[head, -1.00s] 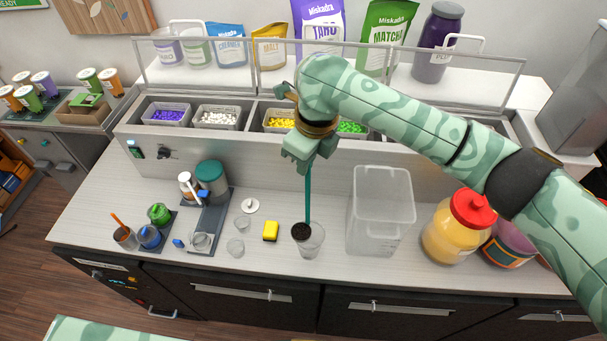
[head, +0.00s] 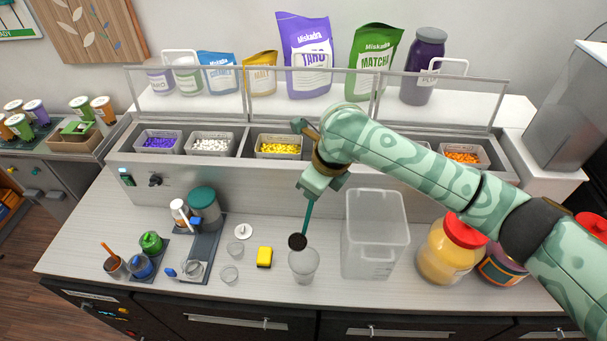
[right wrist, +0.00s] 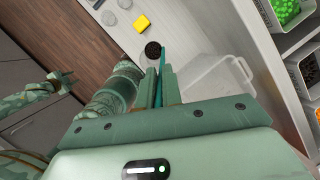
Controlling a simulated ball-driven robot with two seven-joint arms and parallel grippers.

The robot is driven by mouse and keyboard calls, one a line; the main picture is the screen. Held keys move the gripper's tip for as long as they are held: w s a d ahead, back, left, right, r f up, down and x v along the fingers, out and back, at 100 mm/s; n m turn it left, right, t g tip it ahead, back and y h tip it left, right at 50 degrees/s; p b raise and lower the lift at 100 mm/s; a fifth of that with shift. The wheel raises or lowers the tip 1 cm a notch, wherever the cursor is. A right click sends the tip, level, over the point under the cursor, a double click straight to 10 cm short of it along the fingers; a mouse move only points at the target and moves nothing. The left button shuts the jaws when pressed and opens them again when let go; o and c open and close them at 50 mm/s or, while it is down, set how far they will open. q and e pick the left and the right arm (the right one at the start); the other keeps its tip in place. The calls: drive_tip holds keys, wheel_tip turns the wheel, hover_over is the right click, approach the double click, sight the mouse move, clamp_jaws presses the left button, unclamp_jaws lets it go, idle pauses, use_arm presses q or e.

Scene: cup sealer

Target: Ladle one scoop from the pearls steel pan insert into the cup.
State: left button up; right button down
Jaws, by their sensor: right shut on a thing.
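My right gripper (head: 324,182) is shut on a teal ladle (head: 308,216), which hangs down and leans slightly. The ladle's bowl is full of dark pearls (head: 298,241); the load also shows in the right wrist view (right wrist: 153,49). The clear cup (head: 303,264) stands upright on the counter. The bowl is at the cup's back left rim in the head view; I cannot tell whether they touch. The pearls pan insert (right wrist: 308,70), with dark contents, shows in the right wrist view; my arm hides it in the head view. My left gripper (right wrist: 62,84) is small at the left there, its jaws unclear.
A clear square container (head: 374,235) stands right of the cup, with a red-lidded jar (head: 447,255) beyond. A yellow sponge (head: 264,257) and small clear cups (head: 230,274) are to the left. Other topping pans (head: 278,148) line the back behind a glass guard.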

drive_tip(key=s+d+f+t+y+b, duration=0.7)
drive_tip(key=s+d+b, duration=0.4)
drive_tip(key=b, duration=0.5)
drive_tip(key=s+d+f+t+y+b, duration=0.1)
drive_tip(key=s+f+b, duration=0.1)
drive_tip(key=f+b, duration=0.4)
drive_tip(key=s+d+f+t+y+b, duration=0.1)
drive_tip(key=s+d+f+t+b, duration=0.1)
drive_tip(key=f+b, duration=0.3)
drive_tip(key=shift+s+f+n+t+y+b, duration=0.35)
drive_tip(key=shift+s+b, duration=0.1)
drive_tip(key=shift+s, duration=0.4)
drive_tip(key=shift+d, duration=0.1)
idle(0.8)
